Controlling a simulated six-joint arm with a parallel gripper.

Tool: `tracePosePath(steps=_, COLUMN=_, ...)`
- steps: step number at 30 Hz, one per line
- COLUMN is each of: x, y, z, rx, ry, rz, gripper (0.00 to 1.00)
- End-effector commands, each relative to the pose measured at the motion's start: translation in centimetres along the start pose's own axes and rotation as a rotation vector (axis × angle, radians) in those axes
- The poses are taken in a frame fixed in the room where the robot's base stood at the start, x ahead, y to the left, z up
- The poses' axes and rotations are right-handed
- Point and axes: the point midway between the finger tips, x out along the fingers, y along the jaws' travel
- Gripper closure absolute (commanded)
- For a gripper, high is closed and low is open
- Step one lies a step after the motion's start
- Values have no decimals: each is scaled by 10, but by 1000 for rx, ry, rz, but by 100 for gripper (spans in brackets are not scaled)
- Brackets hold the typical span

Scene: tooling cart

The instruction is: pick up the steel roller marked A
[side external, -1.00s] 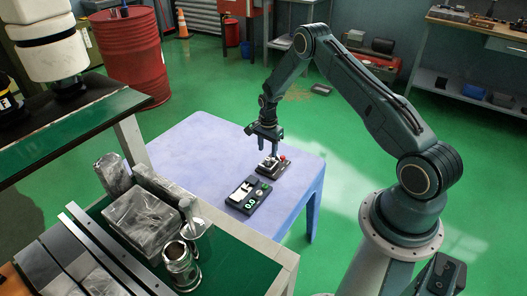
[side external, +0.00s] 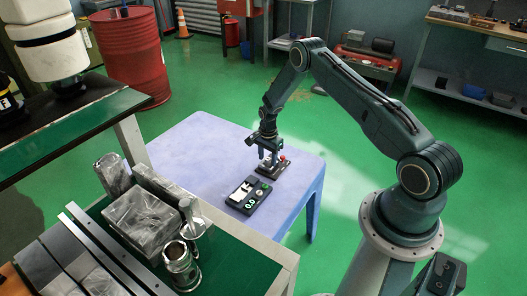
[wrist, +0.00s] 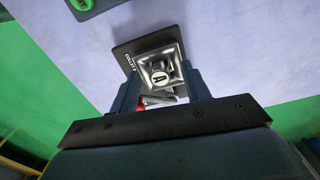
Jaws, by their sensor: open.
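The plate also shows in the side external view (side external: 282,170). My gripper (wrist: 160,88) is open, with one finger on either side of the holder and roller. In the side external view my gripper (side external: 263,150) is right above the plate, pointing down. I cannot tell whether the fingers touch the roller.
A black panel (side external: 249,194) with green and white round parts lies beside the plate on the lilac table (side external: 195,150). A red knob (side external: 282,158) sits at the plate's edge. A cart with metal parts (side external: 240,258) stands in front. The table's left part is bare.

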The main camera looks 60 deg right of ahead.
Motion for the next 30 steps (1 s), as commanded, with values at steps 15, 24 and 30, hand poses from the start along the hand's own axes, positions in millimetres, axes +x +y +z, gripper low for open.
tracePosePath(steps=15, x=-1, y=0, z=0, rx=0, ry=0, rz=-1, gripper=100)
tracePosePath(steps=24, x=-12, y=-1, z=0, rx=0, ry=1, rz=-3, gripper=100)
tracePosePath(steps=30, x=-33, y=-1, z=0, rx=0, ry=1, rz=-3, gripper=100)
